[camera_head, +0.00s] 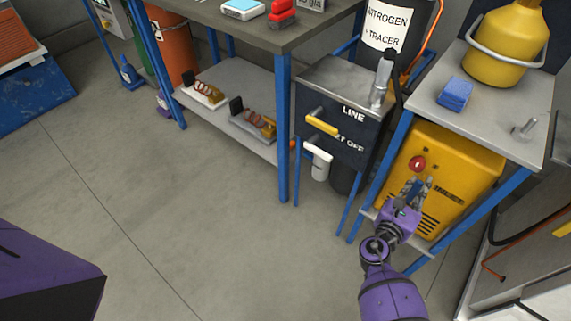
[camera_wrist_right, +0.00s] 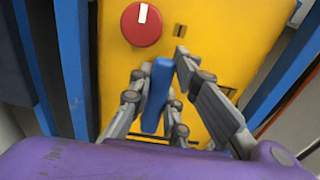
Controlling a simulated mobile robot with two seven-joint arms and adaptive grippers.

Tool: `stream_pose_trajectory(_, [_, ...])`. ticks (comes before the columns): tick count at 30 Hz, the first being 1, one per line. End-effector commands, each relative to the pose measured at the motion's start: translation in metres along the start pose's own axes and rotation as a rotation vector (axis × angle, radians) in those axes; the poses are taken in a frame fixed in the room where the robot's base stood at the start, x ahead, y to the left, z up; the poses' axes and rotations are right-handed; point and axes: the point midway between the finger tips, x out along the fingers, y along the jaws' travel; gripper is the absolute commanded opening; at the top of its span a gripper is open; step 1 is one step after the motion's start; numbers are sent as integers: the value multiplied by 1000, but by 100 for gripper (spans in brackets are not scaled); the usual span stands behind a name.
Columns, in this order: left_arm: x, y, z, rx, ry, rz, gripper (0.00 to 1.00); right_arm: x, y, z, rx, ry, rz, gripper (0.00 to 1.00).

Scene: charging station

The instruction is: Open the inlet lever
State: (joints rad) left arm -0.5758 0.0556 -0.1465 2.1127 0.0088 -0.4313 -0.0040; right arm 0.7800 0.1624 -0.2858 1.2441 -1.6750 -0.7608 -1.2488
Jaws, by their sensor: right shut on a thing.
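The yellow machine (camera_head: 455,170) marked "INLET" stands under the table at the right. Its blue lever (camera_wrist_right: 156,95) sits below a round red knob (camera_wrist_right: 142,24) with a white mark; the knob also shows in the head view (camera_head: 417,163). My right gripper (camera_wrist_right: 158,85) is shut on the blue lever, with one finger on each side. In the head view the right gripper (camera_head: 417,188) is in front of the machine and partly covers the lever. The lever's lower end is partly hidden between the fingers. My left gripper is not in view.
Blue table legs (camera_head: 385,172) stand close on both sides of my right gripper. A yellow cylinder (camera_head: 508,45) and a blue block (camera_head: 455,94) are on the tabletop above. A dark panel with a yellow handle (camera_head: 322,126) stands left. The floor in front is clear.

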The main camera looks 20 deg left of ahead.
Motion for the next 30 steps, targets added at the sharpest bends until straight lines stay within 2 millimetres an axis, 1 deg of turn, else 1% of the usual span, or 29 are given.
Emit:
stream_pose_trajectory(4, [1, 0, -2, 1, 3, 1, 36, 0, 0, 0, -9, -1, 2, 0])
stream_pose_trajectory(5, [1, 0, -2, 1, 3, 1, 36, 0, 0, 0, -9, -1, 2, 20])
stream_pose_trajectory(6, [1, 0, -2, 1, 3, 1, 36, 0, 0, 0, -8, -1, 2, 25])
stream_pose_trajectory(9, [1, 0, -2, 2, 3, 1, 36, 0, 0, 0, -6, -1, 2, 36])
stream_pose_trajectory(15, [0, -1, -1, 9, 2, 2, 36, 0, 0, 0, -4, -1, 2, 36])
stream_pose_trajectory(16, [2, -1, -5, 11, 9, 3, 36, 0, 0, 0, -4, -1, 2, 36])
stream_pose_trajectory(18, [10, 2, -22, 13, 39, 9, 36, -1, 0, 0, -3, 0, 2, 36])
stream_pose_trajectory(20, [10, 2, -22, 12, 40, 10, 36, -5, 0, -1, -3, 0, 2, 36])
stream_pose_trajectory(23, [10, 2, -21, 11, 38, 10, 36, -17, 0, -1, -3, 1, 3, 36])
stream_pose_trajectory(26, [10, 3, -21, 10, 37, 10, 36, -37, 0, -2, -2, 3, 3, 36])
stream_pose_trajectory(30, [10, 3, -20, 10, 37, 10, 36, -68, 0, -1, -3, 2, 3, 36])
